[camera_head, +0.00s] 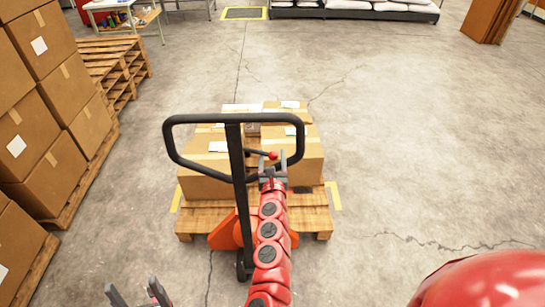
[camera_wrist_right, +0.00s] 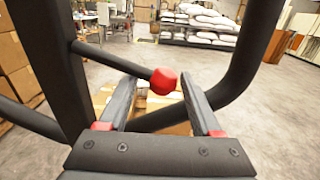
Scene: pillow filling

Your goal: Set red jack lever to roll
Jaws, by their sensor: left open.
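The jack lever is a thin dark rod with a red knob (camera_head: 273,155), set inside the black handle loop (camera_head: 235,119) of the pallet jack. The knob also shows in the right wrist view (camera_wrist_right: 163,81), with its rod running up left to the handle post. My right gripper (camera_head: 272,170) is open just below the knob in the head view. In the wrist view the knob appears between its spread fingertips, with no clear grip on it. My left gripper (camera_head: 139,292) is open and empty at the bottom left, away from the handle.
The orange jack (camera_head: 224,232) stands at a wooden pallet (camera_head: 318,217) with cardboard boxes (camera_head: 309,156). The handle loop's side bar is close to my right gripper. Stacked boxes (camera_head: 55,165) line the left. The floor (camera_head: 410,150) on the right is largely clear.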

